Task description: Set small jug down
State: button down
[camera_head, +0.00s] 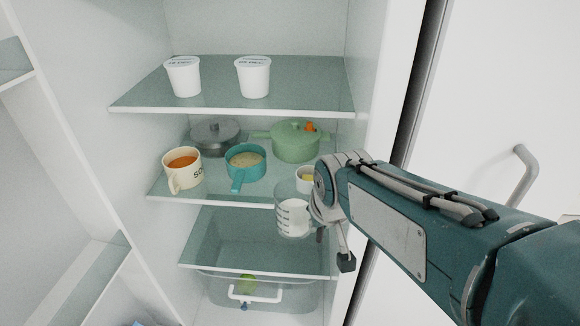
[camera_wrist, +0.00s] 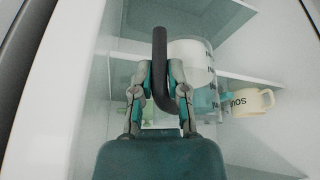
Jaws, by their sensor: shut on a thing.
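The small jug (camera_head: 291,218) is clear with markings and has white contents. It is upright near the right side of the cabinet, overlapping the front edge of the middle shelf (camera_head: 215,198) and seen above the empty lower shelf (camera_head: 225,245). In the wrist view the jug (camera_wrist: 193,62) is just beyond my fingers, with its dark handle between them. My gripper (camera_wrist: 162,85) is shut on that handle; it also shows at the jug's right in the head view (camera_head: 333,225). I cannot tell whether the jug's base touches anything.
The middle shelf holds a soup mug (camera_head: 184,176), a teal saucepan (camera_head: 243,171), a green pot (camera_head: 296,148), a grey lidded pot (camera_head: 214,142) and a small white cup (camera_head: 305,184). Two white tubs stand on the upper shelf (camera_head: 215,98). A clear bin (camera_head: 215,290) is below. The lower shelf is clear.

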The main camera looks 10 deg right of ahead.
jog(key=w+a, duration=0.1)
jog(key=w, duration=0.3)
jog(key=w+a, duration=0.1)
jog(key=shift+w+a+f, duration=0.1)
jog(key=shift+w+a, duration=0.25)
jog(key=shift+w, duration=0.05)
jog(key=w, duration=0.6)
jog(key=w+f, duration=0.1)
jog(key=w, duration=0.3)
jog(key=shift+a, duration=0.25)
jog(key=shift+f, duration=0.1)
jog(key=shift+d+f, duration=0.15)
jog(key=shift+d, duration=0.35)
jog(key=c, duration=0.7)
grip_release()
jog(key=shift+o, duration=0.3)
jog(key=shift+a, duration=0.35)
